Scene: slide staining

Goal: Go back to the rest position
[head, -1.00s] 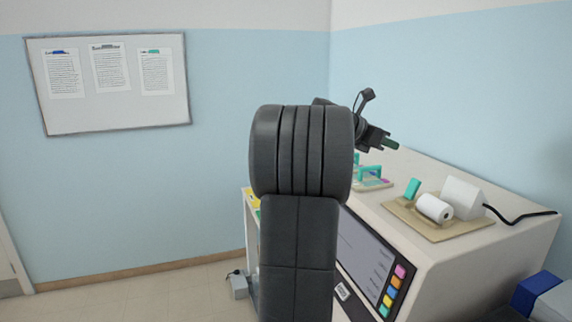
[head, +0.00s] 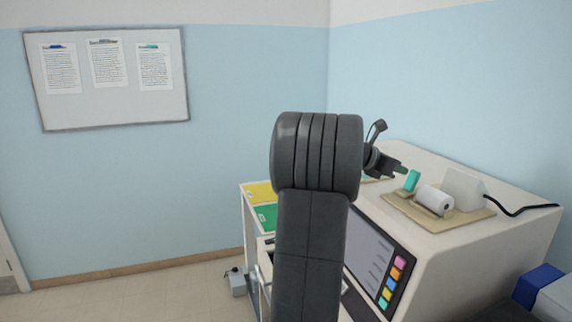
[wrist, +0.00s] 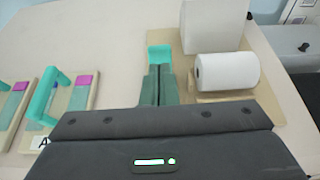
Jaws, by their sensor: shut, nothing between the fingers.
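My gripper (head: 402,171) shows at the right of my dark arm in the head view, above the top of the white machine (head: 440,235). In the wrist view its two dark green fingers (wrist: 159,70) are pressed together with nothing between them. A teal block (wrist: 160,54) shows just beyond the fingertips, and it stands beside the paper roll in the head view (head: 412,181). I cannot tell whether the fingertips touch it.
A tan board (head: 467,218) holds a white roll (head: 434,200) and a white wedge-shaped block (head: 464,185). Racks with teal handles (wrist: 43,92) lie left in the wrist view. Yellow (head: 258,193) and green (head: 266,216) panels are left of my arm. A black cable (head: 520,210) runs right.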

